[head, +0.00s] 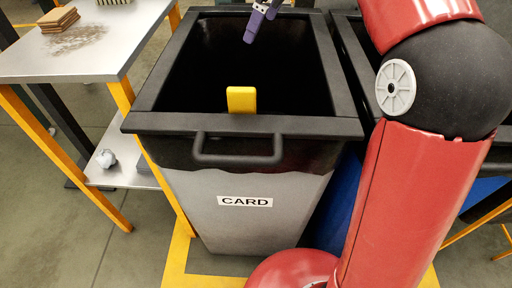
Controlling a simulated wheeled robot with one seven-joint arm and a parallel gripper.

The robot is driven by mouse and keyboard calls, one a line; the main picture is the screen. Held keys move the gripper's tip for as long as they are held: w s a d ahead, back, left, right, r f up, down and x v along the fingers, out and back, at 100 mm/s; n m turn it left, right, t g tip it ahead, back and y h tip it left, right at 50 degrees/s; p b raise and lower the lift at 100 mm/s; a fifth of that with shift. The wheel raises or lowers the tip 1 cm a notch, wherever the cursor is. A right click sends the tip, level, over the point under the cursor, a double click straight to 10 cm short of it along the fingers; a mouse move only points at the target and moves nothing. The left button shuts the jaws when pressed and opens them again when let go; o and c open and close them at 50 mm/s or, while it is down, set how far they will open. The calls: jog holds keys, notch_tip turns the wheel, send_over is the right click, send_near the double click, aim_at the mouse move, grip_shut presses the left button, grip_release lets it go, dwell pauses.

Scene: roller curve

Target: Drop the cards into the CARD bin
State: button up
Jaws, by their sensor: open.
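The CARD bin (244,124) stands in front of me, grey with a dark rim, a front handle and a white label reading CARD. A small yellow block-like thing (241,99), perhaps the cards, shows inside the bin's opening just behind the front rim. Its lower end meets the rim's edge, and I cannot tell what it rests on. My gripper (260,20) shows as purple fingers at the top edge, over the back of the bin's opening. It is open and apart from the yellow thing. The upper part of the gripper is out of frame.
A light table (110,45) at the left holds a stack of brown flat pieces (58,18) beside a brown smear. Another dark bin (352,50) stands close on the right, partly behind my red arm.

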jog(key=p+v, duration=0.1)
jog(key=v, duration=0.6)
jog(key=shift+p, duration=0.4)
jog(key=shift+d+r, duration=0.1)
jog(key=shift+r, duration=0.05)
